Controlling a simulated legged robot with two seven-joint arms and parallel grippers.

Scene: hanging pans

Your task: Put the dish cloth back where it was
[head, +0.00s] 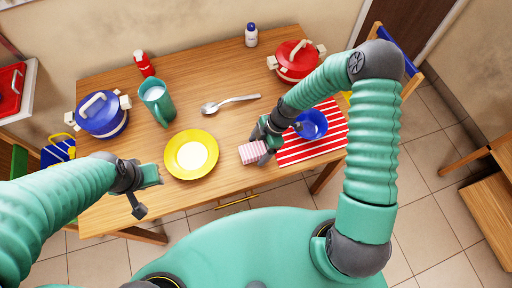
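A small pink-and-white checked dish cloth (251,153), folded into a block, is at the front middle of the wooden table. My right gripper (267,146) is at its right end and appears shut on it. I cannot tell whether the cloth touches the table. A red-and-white striped mat (322,146) lies just to the right, partly under my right arm. My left gripper (153,192) is open and empty near the table's front left edge, left of the yellow plate (176,142).
On the wooden table (225,83) are a blue bowl (314,124) on the mat, a spoon (232,103), a green mug (157,101), a blue pot (102,116), a red pot (297,64), a red bottle (143,64) and a white-and-blue bottle (251,38). The table's back middle is clear.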

